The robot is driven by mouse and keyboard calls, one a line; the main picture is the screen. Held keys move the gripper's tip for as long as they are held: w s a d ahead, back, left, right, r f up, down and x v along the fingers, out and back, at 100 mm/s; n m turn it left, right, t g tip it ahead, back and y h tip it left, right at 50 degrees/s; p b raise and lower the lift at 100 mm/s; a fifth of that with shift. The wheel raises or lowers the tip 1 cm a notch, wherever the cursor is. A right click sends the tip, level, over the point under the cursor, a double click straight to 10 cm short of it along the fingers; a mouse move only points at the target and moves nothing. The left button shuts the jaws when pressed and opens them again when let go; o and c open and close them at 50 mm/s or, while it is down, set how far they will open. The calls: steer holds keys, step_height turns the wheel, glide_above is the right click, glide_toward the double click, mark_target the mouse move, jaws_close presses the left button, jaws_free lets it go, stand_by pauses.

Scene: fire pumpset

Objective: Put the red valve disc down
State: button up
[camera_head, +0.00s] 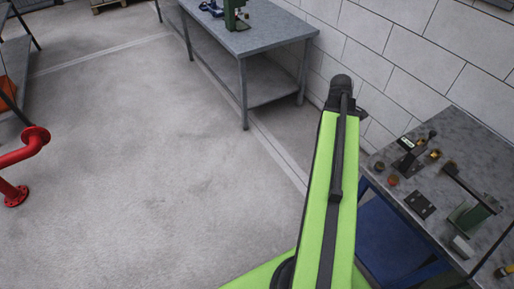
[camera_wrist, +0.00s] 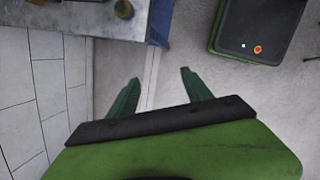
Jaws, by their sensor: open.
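My gripper (camera_wrist: 157,75) is open, with two dark green fingers apart and only bare floor and a wall edge showing between them. In the head view my arm's raised part hides the gripper. A small reddish round piece (camera_head: 392,180) lies on the grey bench at the right. It may be the red valve disc, but it is too small to be sure. My gripper is apart from it. A brownish round piece (camera_head: 379,166) lies beside it.
The right workbench (camera_head: 456,135) holds a dark plate (camera_head: 420,204), a green-based tool (camera_head: 470,215) and other small parts. A second metal table (camera_head: 270,40) stands at the back. Red piping (camera_head: 22,152) is at the left. Open floor (camera_head: 150,180) lies between.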

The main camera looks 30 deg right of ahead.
steer(key=w+a+m+t, duration=0.1)
steer(key=w+a, duration=0.5)
steer(key=a, duration=0.3)
steer(key=w+a+m, duration=0.1)
steer(key=w+a, duration=0.5)
steer(key=a, duration=0.3)
steer(key=w+a+f+m+y, duration=0.1)
steer(key=a, duration=1.2)
steer(key=w+a+f+m+t+y+b, duration=0.1)
steer(key=w+a+m, duration=0.1)
steer(key=a, duration=1.1)
steer(key=shift+w+a+y, duration=0.25)
steer(key=shift+w+y, duration=0.05)
steer(key=shift+r, duration=0.15)
steer(key=shift+c, duration=0.2)
